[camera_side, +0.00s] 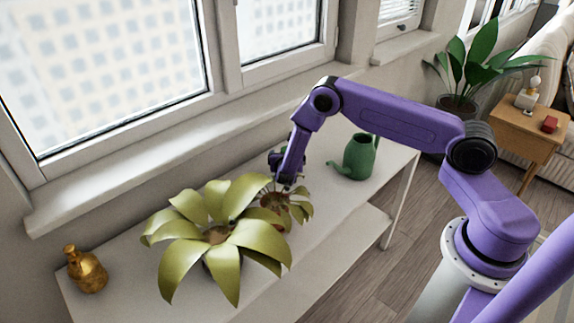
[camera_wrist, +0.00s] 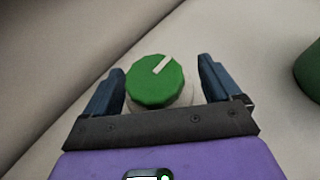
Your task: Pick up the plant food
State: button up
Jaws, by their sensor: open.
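The plant food (camera_wrist: 155,82), seen from above as a round green cap with a white mark on a pale body, is in the middle of the wrist view. My gripper (camera_wrist: 161,68) is open, with one blue finger on each side of the cap. I cannot tell whether either finger touches it. In the side view, my gripper (camera_side: 286,178) points down behind the small plant at the back of the white table. The plant food is hidden there by the leaves and my arm.
A large yellow-green plant (camera_side: 222,240) and a smaller one (camera_side: 276,202) stand in front of my gripper. A green watering can (camera_side: 358,158) stands to the right, and a gold vase (camera_side: 86,270) at the far left. The window wall borders the white table (camera_side: 337,212).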

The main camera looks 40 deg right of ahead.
jog(key=c, duration=1.1)
jog(key=shift+c, duration=0.2)
